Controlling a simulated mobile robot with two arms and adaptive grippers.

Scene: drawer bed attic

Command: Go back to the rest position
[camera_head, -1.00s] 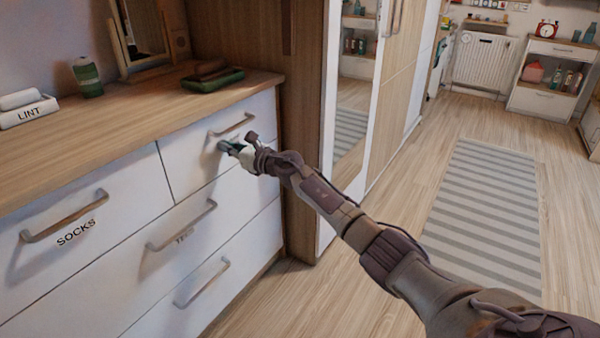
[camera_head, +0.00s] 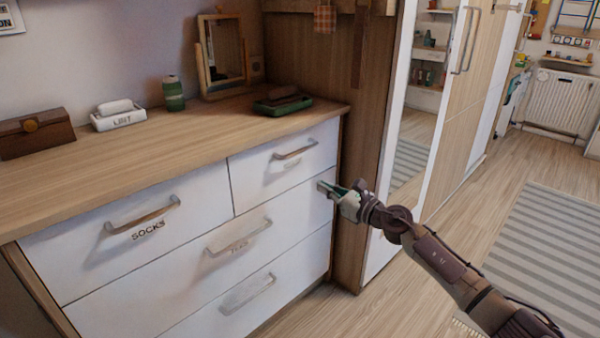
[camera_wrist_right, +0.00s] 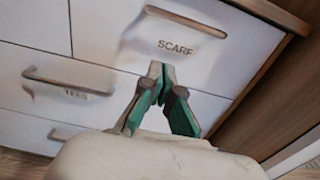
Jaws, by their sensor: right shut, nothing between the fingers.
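My right gripper (camera_head: 326,188) is shut and empty. In the head view it is in front of the right end of the dresser, near the edge of the upper right drawer (camera_head: 311,171). In the right wrist view its green-lined fingertips (camera_wrist_right: 158,70) meet below the handle of the drawer labelled SCARF (camera_wrist_right: 205,62). The fingers are not on the handle (camera_wrist_right: 186,21). That drawer looks closed. My left gripper does not show.
The dresser top (camera_head: 185,147) holds a wooden box (camera_head: 35,135), a LINT tray (camera_head: 118,121), a green jar (camera_head: 173,95), a mirror (camera_head: 222,55) and a green tray (camera_head: 282,106). A wardrobe (camera_head: 420,100) stands right. Wooden floor with a striped rug (camera_head: 545,255) is open at the right.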

